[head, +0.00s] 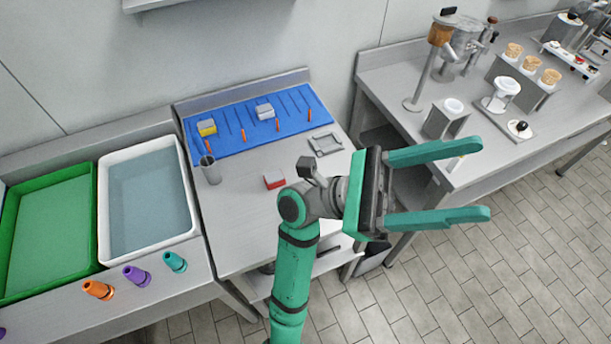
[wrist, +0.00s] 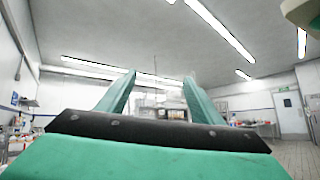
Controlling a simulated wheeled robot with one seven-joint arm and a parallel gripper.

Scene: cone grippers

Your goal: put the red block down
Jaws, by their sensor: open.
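A small red block (head: 274,181) with a pale grey top lies on the grey metal table (head: 240,220), left of my wrist. My gripper (head: 484,181) is open and empty, its two green fingers pointing right, away from the block and over the floor gap beside the right counter. In the wrist view my gripper's fingers (wrist: 155,90) stand wide apart with nothing between them. The wrist view looks out at the room and ceiling lights, and the block does not show there.
A blue mat (head: 235,145) with blocks and orange-handled tools lies behind. A metal cup (head: 210,170) and grey frame (head: 325,145) stand nearby. White (head: 195,220) and green (head: 98,240) trays are left. The right counter (head: 390,85) carries several items.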

